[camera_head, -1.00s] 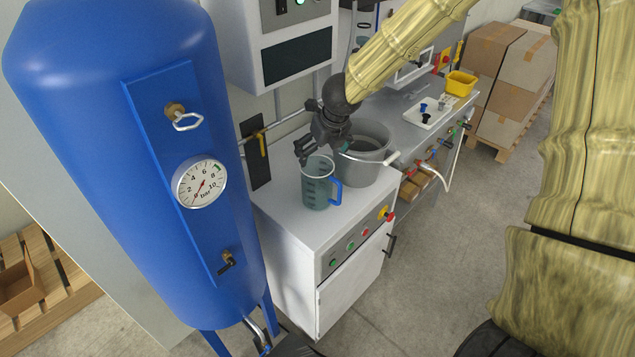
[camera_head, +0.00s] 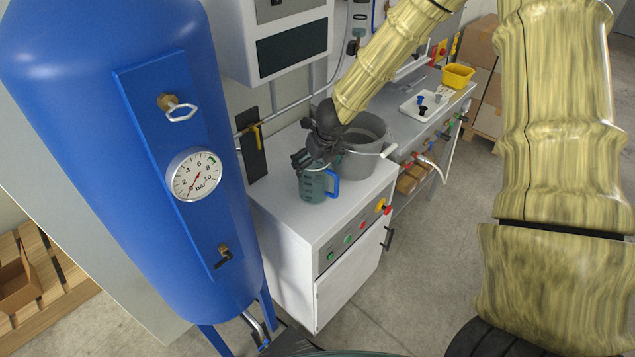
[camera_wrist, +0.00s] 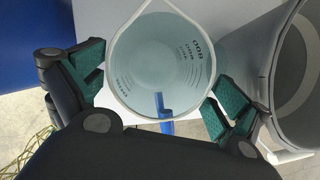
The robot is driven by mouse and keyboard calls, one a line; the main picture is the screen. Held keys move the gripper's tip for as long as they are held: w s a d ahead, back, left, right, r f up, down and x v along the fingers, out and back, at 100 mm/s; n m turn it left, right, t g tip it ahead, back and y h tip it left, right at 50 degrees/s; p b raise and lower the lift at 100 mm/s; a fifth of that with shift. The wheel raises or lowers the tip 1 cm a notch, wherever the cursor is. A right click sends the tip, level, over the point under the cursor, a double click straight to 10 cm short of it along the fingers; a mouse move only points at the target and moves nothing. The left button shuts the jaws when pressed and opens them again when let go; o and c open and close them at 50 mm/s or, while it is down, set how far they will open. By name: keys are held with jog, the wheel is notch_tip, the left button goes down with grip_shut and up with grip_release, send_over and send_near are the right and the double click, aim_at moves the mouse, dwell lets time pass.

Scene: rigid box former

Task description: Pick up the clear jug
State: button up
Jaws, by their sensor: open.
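The clear jug (camera_head: 312,188) is a bluish see-through measuring jug with a blue handle (camera_head: 333,186). It stands upright on the white cabinet top, in front of a grey pot. In the wrist view I look down into the jug (camera_wrist: 160,60), with printed markings on its wall and its handle toward the bottom of the picture. My gripper (camera_head: 309,166) is at the jug's rim, with its dark links covering part of the top. In the wrist view my open gripper (camera_wrist: 152,95) has green finger pads on either side of the jug. I cannot tell whether either pad touches it.
The grey pot (camera_head: 365,150) stands close beside the jug; its wall (camera_wrist: 300,70) is near the right finger. A blue tank (camera_head: 100,170) stands left. A white tray (camera_head: 425,106) and yellow bin (camera_head: 458,77) lie on the bench beyond. The cabinet top (camera_head: 275,205) is clear at front left.

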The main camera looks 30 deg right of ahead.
jog(key=shift+w+f, duration=0.1)
jog(key=shift+f, duration=0.15)
jog(key=c, duration=1.3)
